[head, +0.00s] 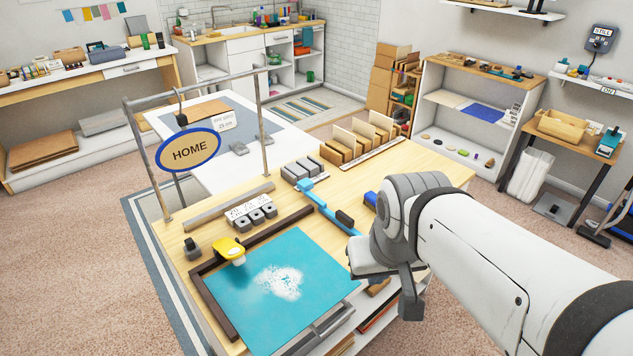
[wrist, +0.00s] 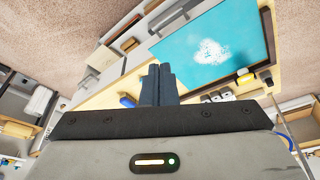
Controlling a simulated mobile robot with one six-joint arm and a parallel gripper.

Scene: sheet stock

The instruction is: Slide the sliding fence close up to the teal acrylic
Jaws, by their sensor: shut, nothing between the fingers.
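The teal acrylic (head: 235,290) is a flat sheet with a white patch, lying on the wooden bench; it also shows in the wrist view (wrist: 190,45). A dark brown frame edge (head: 262,230) runs along its back and left sides. A light blue bar with a dark block (head: 322,205) lies to the sheet's right, roughly parallel to its right edge and apart from it; it appears to be the sliding fence. My gripper (head: 411,305) is shut and empty, right of the sheet near the bench's front. Its fingers show together in the wrist view (wrist: 158,72).
A yellow tool (head: 230,248) sits at the frame's back left. Labelled grey blocks (head: 256,214) stand behind the sheet. A metal gantry with a HOME sign (head: 190,150) rises at the bench's left. A wooden rack (head: 348,150) stands at the back. A blue object (head: 370,199) lies beside my arm.

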